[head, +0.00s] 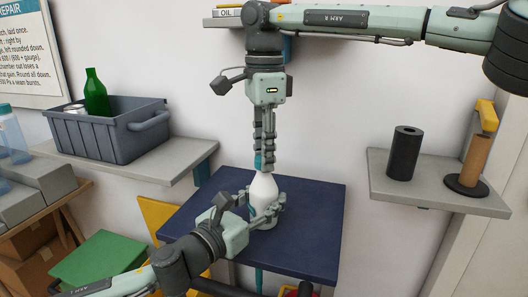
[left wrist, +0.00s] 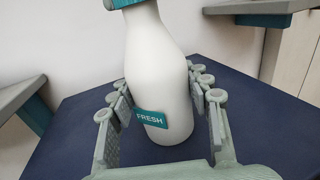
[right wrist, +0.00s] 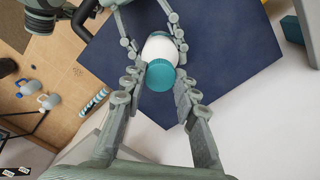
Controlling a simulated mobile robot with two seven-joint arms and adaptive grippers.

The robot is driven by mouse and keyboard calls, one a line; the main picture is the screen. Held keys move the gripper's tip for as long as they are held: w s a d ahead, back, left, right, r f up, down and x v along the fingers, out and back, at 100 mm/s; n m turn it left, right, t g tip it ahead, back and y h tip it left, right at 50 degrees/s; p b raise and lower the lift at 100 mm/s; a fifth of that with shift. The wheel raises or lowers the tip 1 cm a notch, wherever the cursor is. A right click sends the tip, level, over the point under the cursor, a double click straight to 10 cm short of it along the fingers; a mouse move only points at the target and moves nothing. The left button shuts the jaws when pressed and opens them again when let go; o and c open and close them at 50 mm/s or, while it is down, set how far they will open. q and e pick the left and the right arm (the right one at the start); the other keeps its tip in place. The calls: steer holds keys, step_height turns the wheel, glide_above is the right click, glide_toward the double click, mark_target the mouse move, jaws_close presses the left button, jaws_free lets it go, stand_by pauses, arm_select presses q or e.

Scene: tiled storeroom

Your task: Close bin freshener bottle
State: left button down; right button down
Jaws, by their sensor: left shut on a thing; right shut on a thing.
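The white bottle (head: 263,192) with a teal FRESH label (left wrist: 152,119) stands upright on the dark blue table (head: 315,215). My left gripper (head: 262,208) is shut around the bottle's body from the left; its fingers flank the body in the left wrist view (left wrist: 160,92). A teal cap (right wrist: 160,77) is at the bottle's top, and its lower edge shows in the left wrist view (left wrist: 121,3). My right gripper (head: 264,165) points straight down above the bottle and is shut on the cap between its fingertips. I cannot tell how tightly the cap sits on the neck.
A grey shelf (head: 178,158) at left holds a grey crate (head: 105,140) with a green bottle (head: 96,95). A right shelf (head: 440,197) holds a black cylinder (head: 404,152) and a brown roll on a stand (head: 470,165). The blue table is otherwise clear.

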arm_select(q)
steer(key=shift+s, duration=0.1)
arm_select(e)
steer(key=m, duration=1.6)
steer(key=shift+m, duration=0.3)
steer(key=c, duration=1.1)
jaws_free()
step_height(320, 180, up, 12)
